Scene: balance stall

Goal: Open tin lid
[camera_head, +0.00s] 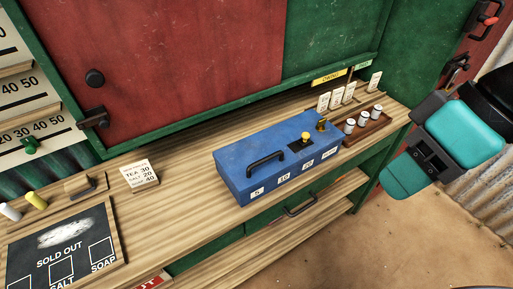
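The tin is a blue box (232,172) on the wooden counter, in the middle of the head view. Its lid looks shut, with a black handle (266,160) on top. A yellow knob (305,136) stands on a dark patch near its right end, and a brassy piece (321,125) is at the far right corner. White number labels run along its front. My gripper (405,176), teal and dark grey, is to the right of the tin, apart from it and past the counter's front edge. I cannot tell the gap between its fingers.
A wooden tray with small cylinders (362,127) and upright white tags (336,97) stand right of the tin. A price card (142,173) stands left. A sold-out board (62,245) lies at lower left. A drawer handle (300,205) juts out below. Red and green panels rise behind.

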